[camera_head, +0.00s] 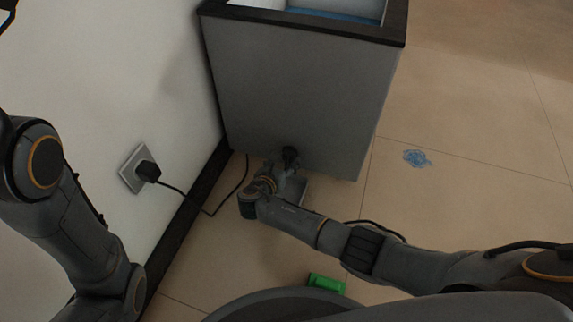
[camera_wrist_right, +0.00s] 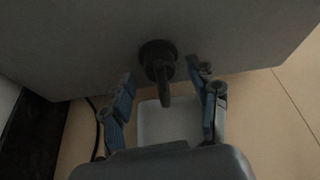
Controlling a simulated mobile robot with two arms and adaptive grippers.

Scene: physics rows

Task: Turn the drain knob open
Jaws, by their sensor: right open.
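The drain knob (camera_wrist_right: 158,60) is a dark round fitting with a narrow handle on the lower face of a grey tank (camera_head: 300,95). It also shows small in the head view (camera_head: 290,153). My right gripper (camera_wrist_right: 168,92) is open, with one blue-grey finger on each side of the knob's handle. I see a gap on both sides, so the fingers do not appear to touch it. In the head view the right gripper (camera_head: 285,170) is low in front of the tank. My left arm shows at the left edge, but its gripper is out of view.
A pale container (camera_wrist_right: 165,122) stands on the floor below the knob. A plugged-in cable (camera_head: 205,205) runs along the wall at left. A green object (camera_head: 326,284) and a blue patch (camera_head: 417,158) are on the tiled floor. The floor at right is mostly clear.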

